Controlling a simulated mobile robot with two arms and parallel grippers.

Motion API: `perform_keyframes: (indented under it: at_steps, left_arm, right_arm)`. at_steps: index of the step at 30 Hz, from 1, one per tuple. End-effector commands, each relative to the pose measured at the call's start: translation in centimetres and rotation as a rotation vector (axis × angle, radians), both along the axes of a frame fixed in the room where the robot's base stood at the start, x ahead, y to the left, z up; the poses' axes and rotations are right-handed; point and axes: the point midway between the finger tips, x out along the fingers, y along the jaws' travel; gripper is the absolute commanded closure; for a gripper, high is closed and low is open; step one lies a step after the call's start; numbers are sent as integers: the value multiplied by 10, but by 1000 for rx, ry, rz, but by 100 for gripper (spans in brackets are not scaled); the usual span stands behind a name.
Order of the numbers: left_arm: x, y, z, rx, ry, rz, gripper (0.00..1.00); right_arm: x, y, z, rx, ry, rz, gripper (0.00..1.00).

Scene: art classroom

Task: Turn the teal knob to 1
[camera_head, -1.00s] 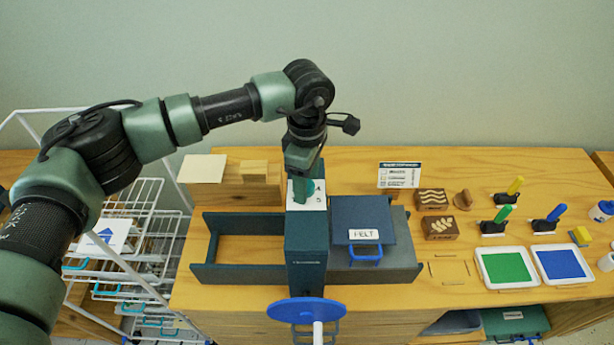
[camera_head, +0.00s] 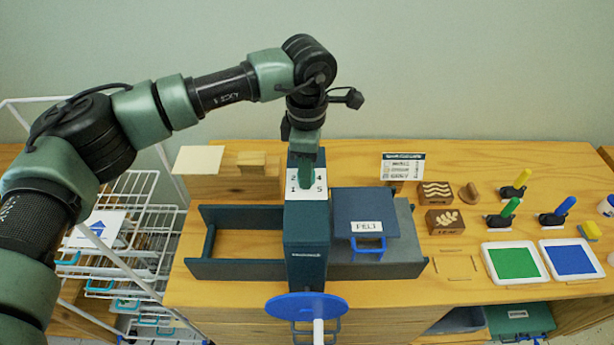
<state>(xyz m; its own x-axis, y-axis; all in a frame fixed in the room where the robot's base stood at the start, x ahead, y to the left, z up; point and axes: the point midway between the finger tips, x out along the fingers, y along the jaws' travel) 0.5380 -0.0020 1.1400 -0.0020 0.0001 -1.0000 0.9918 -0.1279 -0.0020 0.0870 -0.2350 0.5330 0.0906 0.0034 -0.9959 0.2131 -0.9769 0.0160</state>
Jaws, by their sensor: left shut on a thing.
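The teal knob (camera_head: 306,180) stands on a white dial plate (camera_head: 305,194) on top of the dark teal press (camera_head: 306,255). The figures 1, 2, 4 and 5 show on the plate, with 1 at lower left and 5 at lower right. My left gripper (camera_head: 306,160) points down from above and is shut on the knob. The gripper hides the back of the dial and most of the knob's top, so I cannot tell which figure the knob points to. My right gripper is not in view.
A blue wheel (camera_head: 306,306) is at the press's front. A block labelled FELT (camera_head: 363,216) lies to the right of the press, an open dark tray (camera_head: 240,217) to its left. Stamps, green (camera_head: 513,262) and blue (camera_head: 571,260) pads fill the right. A wire rack (camera_head: 130,240) stands left.

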Motion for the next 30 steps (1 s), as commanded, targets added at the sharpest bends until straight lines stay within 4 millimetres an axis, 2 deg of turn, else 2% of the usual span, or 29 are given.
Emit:
perform_keyframes:
  at_steps: [1, 12, 21, 30]
  left_arm:
    - [2, 0, -6, -2, -6, 41, 100]
    - [2, 0, -5, -1, -6, 392, 100]
    - [3, 0, -2, -2, -6, 635, 100]
    - [3, 0, 1, -2, -5, 780, 100]
  right_arm:
    - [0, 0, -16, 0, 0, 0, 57]
    - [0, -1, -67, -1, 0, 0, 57]
    - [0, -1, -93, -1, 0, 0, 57]
    - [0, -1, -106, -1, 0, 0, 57]
